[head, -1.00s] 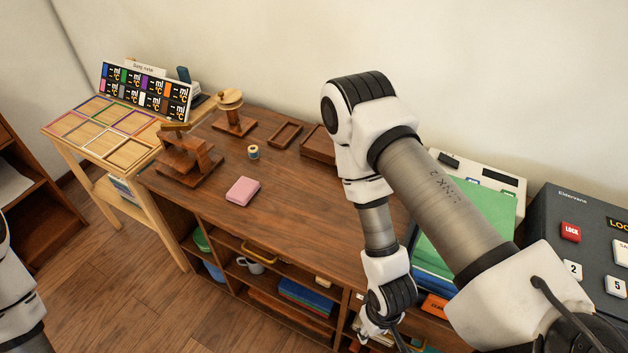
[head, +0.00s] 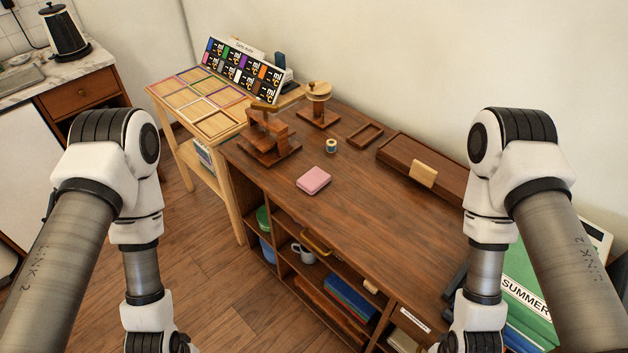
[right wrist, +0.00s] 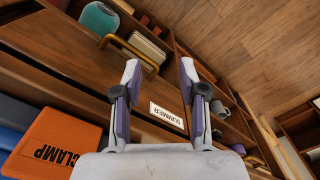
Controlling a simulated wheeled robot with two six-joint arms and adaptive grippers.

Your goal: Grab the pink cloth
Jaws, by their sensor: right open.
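The pink cloth (head: 314,180) is a small folded pad lying flat on the dark wooden cabinet top (head: 385,222), near its front edge. In the right wrist view my right gripper (right wrist: 160,68) is open and empty, in front of the cabinet's front, and the cloth is not in that view. In the head view both arms come down at the sides, with both grippers below the bottom edge. Neither gripper is at the cloth.
A wooden press-like stand (head: 268,138), a spool (head: 331,146), a small tray (head: 365,135) and a long wooden box (head: 422,160) stand around the cloth. A green SUMMER binder (head: 527,290) is at the right. The cabinet top right of the cloth is clear.

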